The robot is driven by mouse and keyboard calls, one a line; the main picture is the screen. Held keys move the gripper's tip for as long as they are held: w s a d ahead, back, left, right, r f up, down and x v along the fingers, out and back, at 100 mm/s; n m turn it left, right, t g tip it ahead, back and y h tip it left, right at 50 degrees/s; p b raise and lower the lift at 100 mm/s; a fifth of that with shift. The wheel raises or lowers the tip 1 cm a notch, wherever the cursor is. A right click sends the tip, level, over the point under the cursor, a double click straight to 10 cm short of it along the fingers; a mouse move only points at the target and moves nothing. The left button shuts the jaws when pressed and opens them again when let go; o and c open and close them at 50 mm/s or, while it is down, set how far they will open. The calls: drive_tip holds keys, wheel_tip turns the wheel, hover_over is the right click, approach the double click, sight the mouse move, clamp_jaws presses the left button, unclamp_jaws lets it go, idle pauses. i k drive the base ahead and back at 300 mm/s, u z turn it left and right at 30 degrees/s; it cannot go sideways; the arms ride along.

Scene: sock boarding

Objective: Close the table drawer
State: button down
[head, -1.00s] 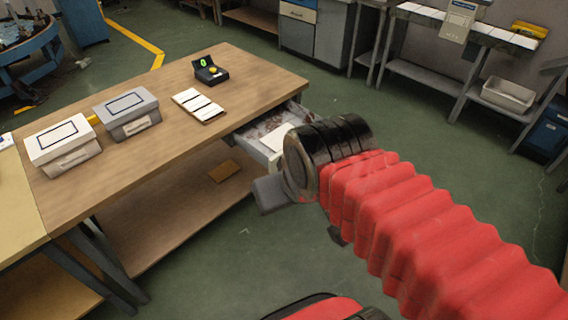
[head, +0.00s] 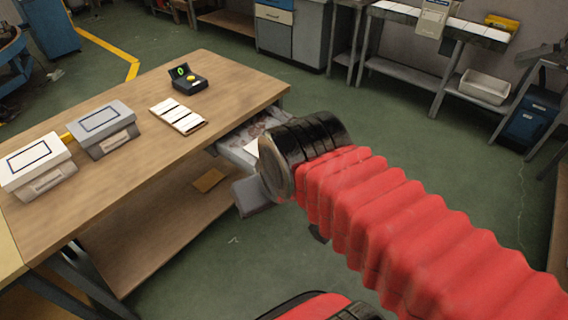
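The table drawer (head: 233,150) is pulled out from under the right end of the wooden table (head: 130,160). Some papers or cloth-like contents show inside it. My gripper (head: 248,198) is at the drawer's front side in the picture, at the end of my red-sleeved arm. The black wrist hides most of the gripper and the drawer's front. I cannot tell whether the gripper touches the drawer or whether its fingers are open or shut.
A lower shelf (head: 150,235) runs beneath. Green floor (head: 400,135) is open to the right.

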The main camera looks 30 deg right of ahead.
sight(230, 146)
drive_tip(key=i, duration=0.85)
drive_tip(key=u, duration=0.05)
